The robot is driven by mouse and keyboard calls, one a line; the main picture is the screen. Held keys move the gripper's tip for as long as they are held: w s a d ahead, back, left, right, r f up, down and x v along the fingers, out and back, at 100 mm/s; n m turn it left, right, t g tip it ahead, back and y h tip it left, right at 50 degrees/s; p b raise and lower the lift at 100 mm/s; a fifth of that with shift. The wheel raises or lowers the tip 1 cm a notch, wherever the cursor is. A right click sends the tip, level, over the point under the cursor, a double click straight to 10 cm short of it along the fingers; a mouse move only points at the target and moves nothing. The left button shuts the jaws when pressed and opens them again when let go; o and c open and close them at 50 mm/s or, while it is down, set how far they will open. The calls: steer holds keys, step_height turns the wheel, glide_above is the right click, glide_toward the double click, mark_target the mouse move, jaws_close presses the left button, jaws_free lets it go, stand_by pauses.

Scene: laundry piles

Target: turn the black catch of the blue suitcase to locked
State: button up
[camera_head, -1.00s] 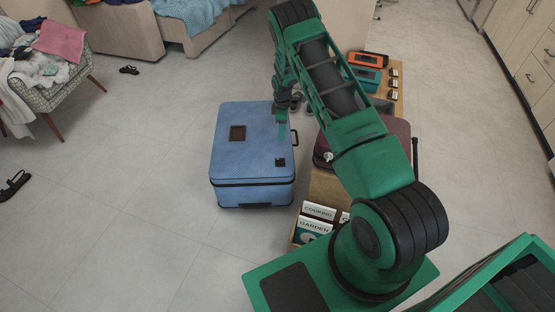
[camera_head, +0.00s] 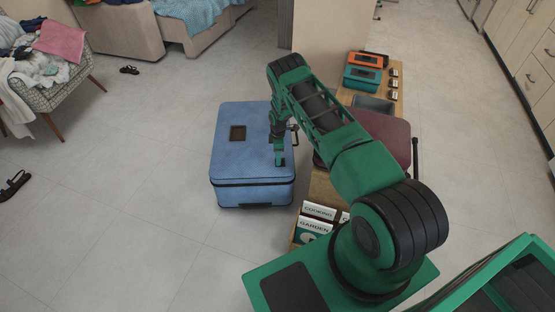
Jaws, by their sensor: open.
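The blue suitcase (camera_head: 236,168) lies flat on the floor, left of my arm, with its lid shut. A dark square patch (camera_head: 238,132) is on its top. My gripper (camera_head: 280,162) points down over the right front part of the lid. It is open, and its fingers are at the spot of the black catch. The catch is almost wholly hidden behind the fingers, so its position cannot be read. I cannot tell whether the fingers touch it.
A maroon suitcase (camera_head: 392,140) stands close on the right, partly behind my arm. A box of books (camera_head: 318,213) is in front of it. Orange (camera_head: 368,60) and teal (camera_head: 360,79) cases lie behind. The floor left of the blue suitcase is clear.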

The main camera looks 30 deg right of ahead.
steer(key=shift+f, duration=0.85)
steer(key=c, duration=1)
